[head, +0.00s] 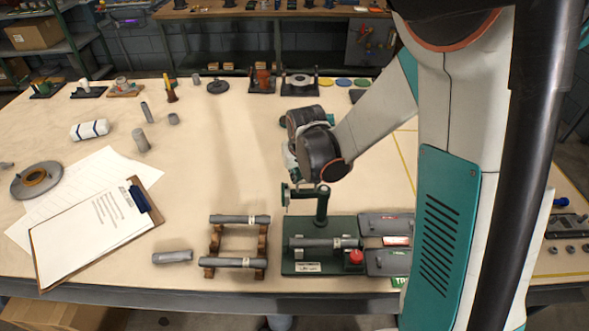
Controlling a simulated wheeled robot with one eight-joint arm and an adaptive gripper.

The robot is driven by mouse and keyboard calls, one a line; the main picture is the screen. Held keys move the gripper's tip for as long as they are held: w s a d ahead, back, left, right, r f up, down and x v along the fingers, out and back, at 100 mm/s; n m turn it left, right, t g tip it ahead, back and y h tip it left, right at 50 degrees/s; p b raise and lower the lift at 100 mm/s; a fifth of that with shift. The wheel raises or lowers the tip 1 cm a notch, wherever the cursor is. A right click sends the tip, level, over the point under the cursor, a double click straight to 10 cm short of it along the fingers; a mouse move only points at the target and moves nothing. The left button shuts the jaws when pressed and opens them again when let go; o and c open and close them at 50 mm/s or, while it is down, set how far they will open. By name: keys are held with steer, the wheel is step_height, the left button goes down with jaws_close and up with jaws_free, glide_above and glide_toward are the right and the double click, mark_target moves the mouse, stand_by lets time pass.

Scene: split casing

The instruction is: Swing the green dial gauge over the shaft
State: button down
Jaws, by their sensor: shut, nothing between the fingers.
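The green dial gauge (285,194) sits at the left end of a short green arm, which reaches left from the top of an upright green post (322,208). The post stands on the dark green base (292,265) of the lower casing. The grey shaft (318,243) lies across this base, in front of the post. The gauge is above and behind the shaft's left part. My gripper (291,172) hangs just above the gauge, shut and empty; my wrist hides part of it. I cannot tell whether it touches the gauge.
A red knob (355,257) sits at the base's right front. Grey plates (386,262) lie to its right. A wooden rack (211,252) with two grey shafts stands left of the base. A clipboard (95,232) lies further left. The table's middle is clear.

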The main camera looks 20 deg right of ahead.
mark_target(295, 193)
steer(key=shift+s+a+n, duration=0.15)
steer(key=shift+s+n, duration=0.25)
steer(key=shift+n, duration=0.1)
stand_by(0.3)
steer(key=s+n, duration=0.1)
steer(key=s+n+y+b, duration=0.1)
steer(key=n, duration=0.1)
steer(key=shift+a, duration=0.35)
steer(key=s+d+n+g+y+b, duration=0.2)
steer(key=s+n, duration=0.6)
steer(key=n, duration=0.4)
steer(key=shift+s+d+g+y+b, duration=0.4)
steer(key=shift+d+g+y, duration=0.1)
steer(key=shift+d, duration=0.25)
